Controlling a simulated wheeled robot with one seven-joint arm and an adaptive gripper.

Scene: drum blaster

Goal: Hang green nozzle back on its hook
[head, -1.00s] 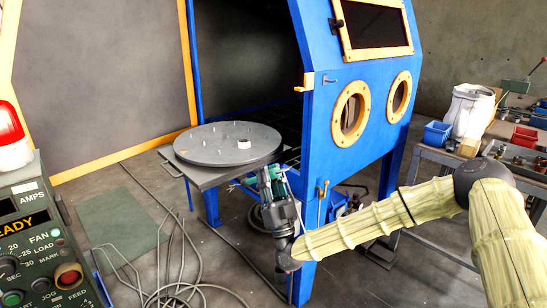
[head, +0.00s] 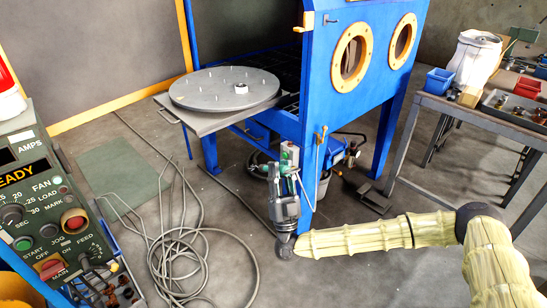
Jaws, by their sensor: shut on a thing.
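My gripper (head: 284,172) points upward at the front of the blue blast cabinet, beside its front corner post. It is shut on the green nozzle (head: 291,152), which shows only as a small green piece with a pale and reddish part near the fingertips. The gripper hides much of it. A brass-coloured hook (head: 321,131) is on the blue post, to the right of and slightly above the nozzle, with a gap between them. A thin line hangs below that hook.
A round turntable (head: 225,88) with pegs and a white ring stands left of the cabinet (head: 348,95). Loose cables (head: 178,255) lie on the floor. A control panel (head: 45,200) is at left, a workbench (head: 465,112) at right. Open floor lies in front of the post.

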